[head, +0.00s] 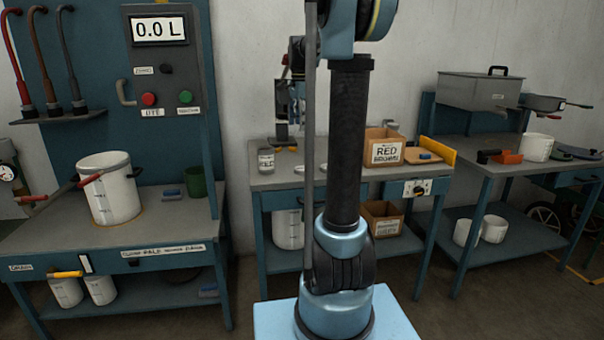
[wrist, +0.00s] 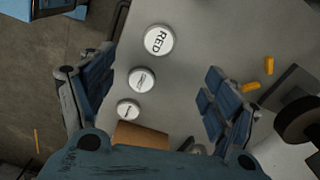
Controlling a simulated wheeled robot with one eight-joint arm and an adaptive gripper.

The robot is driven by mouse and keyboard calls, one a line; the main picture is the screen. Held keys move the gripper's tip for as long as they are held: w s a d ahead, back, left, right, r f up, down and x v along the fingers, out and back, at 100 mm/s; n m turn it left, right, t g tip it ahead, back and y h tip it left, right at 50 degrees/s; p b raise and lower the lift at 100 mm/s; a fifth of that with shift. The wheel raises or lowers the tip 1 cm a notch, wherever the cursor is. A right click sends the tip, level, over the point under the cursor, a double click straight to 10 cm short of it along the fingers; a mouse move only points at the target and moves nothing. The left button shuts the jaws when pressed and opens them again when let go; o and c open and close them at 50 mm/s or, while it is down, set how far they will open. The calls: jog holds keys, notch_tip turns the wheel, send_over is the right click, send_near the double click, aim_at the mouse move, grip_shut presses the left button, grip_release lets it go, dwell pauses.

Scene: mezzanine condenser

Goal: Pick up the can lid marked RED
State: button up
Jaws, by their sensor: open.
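In the wrist view, the can lid marked RED (wrist: 159,40) is a round white disc lying flat on the grey bench top (wrist: 195,18). Two smaller white lids, a middle one (wrist: 142,80) and a small one (wrist: 128,109), lie in a row below it; their markings are too small to read. My gripper (wrist: 155,95) is open and empty above the bench, its blue-padded fingers either side of the row. The RED lid is ahead of the fingertips, toward the top of the picture. In the head view my arm hides much of the bench's lids.
A cardboard box labelled RED (head: 384,148) stands on the middle bench, and a labelled can (head: 266,160) stands at its left. Orange pieces (wrist: 251,87) and a dark round machine part (wrist: 300,118) lie right of my gripper. A white pot (head: 110,190) stands on the left bench.

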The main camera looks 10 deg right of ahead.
send_over(301, 168)
notch_tip(301, 168, down, 12)
jog(key=shift+s+a+r, duration=0.1)
jog(key=shift+a+r, duration=0.05)
jog(key=shift+d+f, duration=0.15)
jog(key=shift+f, duration=1.2)
jog(key=shift+d+f, duration=0.1)
jog(key=shift+f, duration=1.25)
jog(key=c, duration=1.1)
